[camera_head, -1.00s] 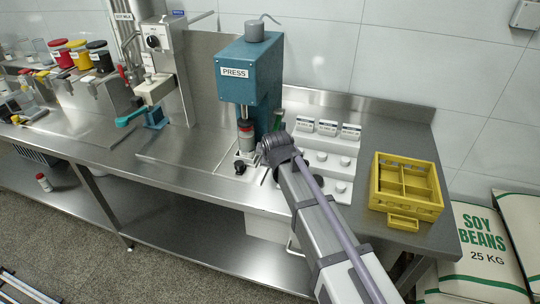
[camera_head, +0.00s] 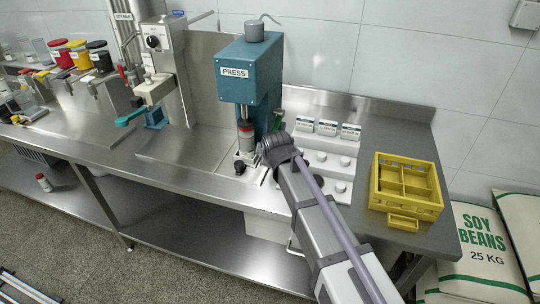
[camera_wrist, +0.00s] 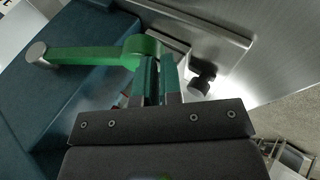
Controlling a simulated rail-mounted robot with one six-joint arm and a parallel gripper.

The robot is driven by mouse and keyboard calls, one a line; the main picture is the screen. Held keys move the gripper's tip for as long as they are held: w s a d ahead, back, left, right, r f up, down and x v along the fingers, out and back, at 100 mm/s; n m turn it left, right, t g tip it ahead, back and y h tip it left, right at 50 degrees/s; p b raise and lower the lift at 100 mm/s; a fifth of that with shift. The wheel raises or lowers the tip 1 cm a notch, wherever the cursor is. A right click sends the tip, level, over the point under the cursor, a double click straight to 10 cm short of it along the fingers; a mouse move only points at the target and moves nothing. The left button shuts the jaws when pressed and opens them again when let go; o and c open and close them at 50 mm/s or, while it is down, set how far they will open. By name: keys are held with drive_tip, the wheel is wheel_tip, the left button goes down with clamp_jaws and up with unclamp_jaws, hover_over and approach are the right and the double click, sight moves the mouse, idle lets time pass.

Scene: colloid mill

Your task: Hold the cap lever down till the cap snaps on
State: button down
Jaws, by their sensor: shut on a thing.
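The teal press (camera_head: 250,75) stands on the steel bench with a "PRESS" label on its front. A jar with a red band (camera_head: 246,137) stands upright under its ram; I cannot tell how the cap sits on it. The green lever (camera_head: 279,117) is at the right side of the press, partly hidden by my wrist. In the wrist view, the lever (camera_wrist: 92,53) runs left from a round green hub to a grey end knob. My gripper (camera_wrist: 160,90) is shut on a green part of the lever below that hub. The fingertips are hidden in the head view.
A black knob (camera_head: 239,167) sits in front of the press, close to my gripper. A white stepped rack (camera_head: 325,160) with labels and white caps is to the right. A yellow divided crate (camera_head: 405,190) is at the bench's right end. A mill (camera_head: 160,60) stands left.

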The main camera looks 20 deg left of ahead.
drive_tip(key=a+p+v, duration=0.1)
drive_tip(key=p+v, duration=1)
drive_tip(key=v, duration=0.2)
drive_tip(key=shift+s+r, duration=0.3)
drive_tip(key=shift+s, duration=0.2)
drive_tip(key=shift+d, duration=0.1)
drive_tip(key=s+d+f+m+g+h, duration=0.1)
drive_tip(key=s+d+m+g, duration=0.1)
drive_tip(key=d+m, duration=0.4)
drive_tip(key=s+d+f+m+g+h, duration=0.1)
drive_tip(key=s+d+m+g, duration=0.2)
drive_tip(key=d, duration=1.3)
drive_tip(key=s+d+f+m+g+h, duration=0.1)
drive_tip(key=s+d+f+m+g, duration=0.1)
drive_tip(key=s+d+m, duration=0.4)
drive_tip(key=d+m, duration=0.4)
drive_tip(key=d, duration=0.1)
